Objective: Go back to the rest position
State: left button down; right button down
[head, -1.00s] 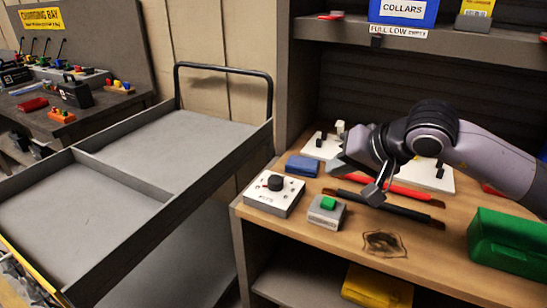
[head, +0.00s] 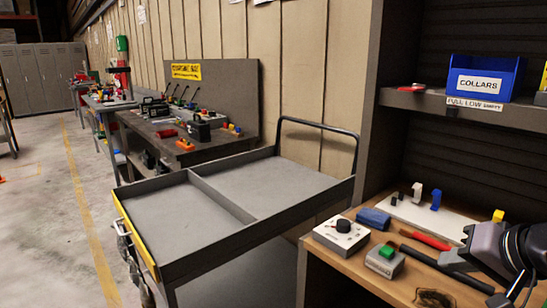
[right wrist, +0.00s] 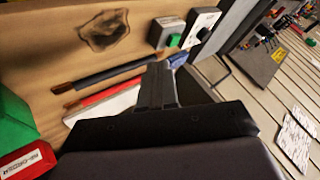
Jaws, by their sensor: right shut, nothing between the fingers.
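My right gripper (head: 454,258) is at the right edge of the head view, low over the wooden bench (head: 352,264). Its shut fingers, with nothing between them, also show in the right wrist view (right wrist: 158,82). A red rod (head: 426,240) and a black rod (head: 425,262) lie on the bench close by the gripper; I cannot tell whether it touches them. My left gripper is out of view.
A grey box with a green button (head: 384,262), a white box with a black knob (head: 341,233) and a blue block (head: 373,218) sit on the bench. A blue COLLARS bin (head: 484,78) stands on the shelf above.

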jog(key=s+a+f+m+t+y+p, duration=0.1)
jog(key=s+a+f+m+y, duration=0.15)
jog(key=a+m+y, duration=0.75)
jog(key=s+a+f+m+y+p, duration=0.1)
jog(key=s+a+m+y, duration=0.25)
jog(key=a+m, duration=0.7)
jog(key=d+f+m+t+h, duration=0.3)
jog(key=d+f+m+h, duration=0.25)
jog(key=m, duration=0.95)
jog(key=d+f+m+t+h, duration=0.45)
jog(key=f+m, duration=0.25)
jog(key=m, duration=0.7)
pick_arm(q)
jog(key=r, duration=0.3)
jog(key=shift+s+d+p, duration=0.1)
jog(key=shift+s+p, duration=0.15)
jog(key=shift+p, duration=0.15)
pick_arm(e)
jog(key=s+f+m+g+h, duration=0.4)
jog(key=s+f+m+g, duration=0.3)
jog(key=s+f+m, duration=0.5)
notch_tip(320, 180, down, 3)
jog(key=shift+d+f+m, duration=0.1)
jog(key=shift+d+m, duration=0.3)
jog(key=shift+m, duration=0.85)
